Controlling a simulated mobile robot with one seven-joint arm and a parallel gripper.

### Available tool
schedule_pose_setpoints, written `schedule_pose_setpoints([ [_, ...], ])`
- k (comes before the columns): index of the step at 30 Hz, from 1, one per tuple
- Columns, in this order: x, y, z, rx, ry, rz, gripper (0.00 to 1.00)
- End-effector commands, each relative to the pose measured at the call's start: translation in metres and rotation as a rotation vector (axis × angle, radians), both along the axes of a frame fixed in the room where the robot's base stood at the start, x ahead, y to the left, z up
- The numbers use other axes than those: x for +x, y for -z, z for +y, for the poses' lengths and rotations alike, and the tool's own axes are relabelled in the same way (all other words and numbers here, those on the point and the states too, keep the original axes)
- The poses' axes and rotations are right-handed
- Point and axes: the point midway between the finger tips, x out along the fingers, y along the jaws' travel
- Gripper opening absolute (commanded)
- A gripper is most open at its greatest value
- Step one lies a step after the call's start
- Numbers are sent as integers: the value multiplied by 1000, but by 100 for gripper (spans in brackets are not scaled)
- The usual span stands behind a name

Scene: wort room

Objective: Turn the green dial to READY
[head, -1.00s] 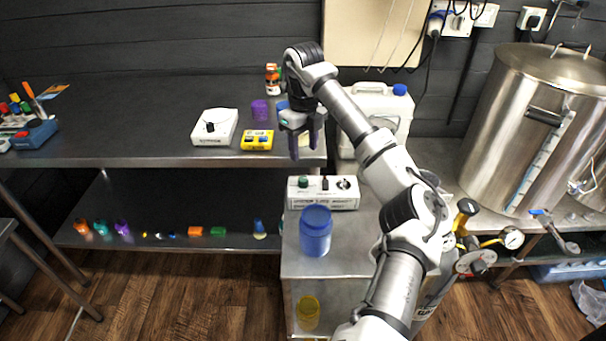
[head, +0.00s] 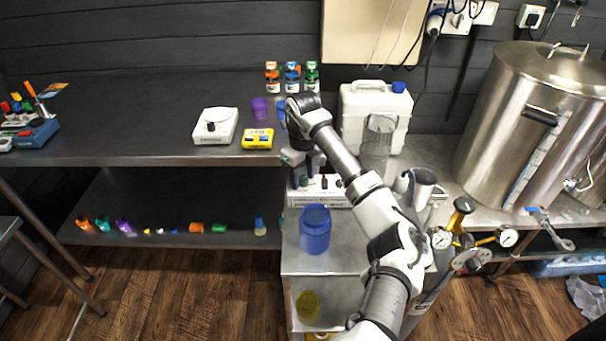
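The white control panel (head: 335,197) stands on the metal bench right of center, with a dark switch and a round dark fitting on its face. The green dial at its left end is mostly hidden behind my gripper's fingers, and its setting cannot be read. My gripper (head: 305,179) points down over the panel's left end. Its two purple-grey fingers are apart, one on each side of the dial's place. Whether they touch the dial cannot be told.
A blue jar (head: 315,231) stands just in front of the panel. A white jug (head: 375,117) and a clear container (head: 377,146) stand behind it to the right. A yellow device (head: 257,139) and a white scale (head: 214,127) sit on the left counter.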

Motion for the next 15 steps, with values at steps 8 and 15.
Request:
schedule_pose_setpoints([
  [8,0,0,0,0,0,0,8],
  [15,0,0,0,0,14,0,4],
])
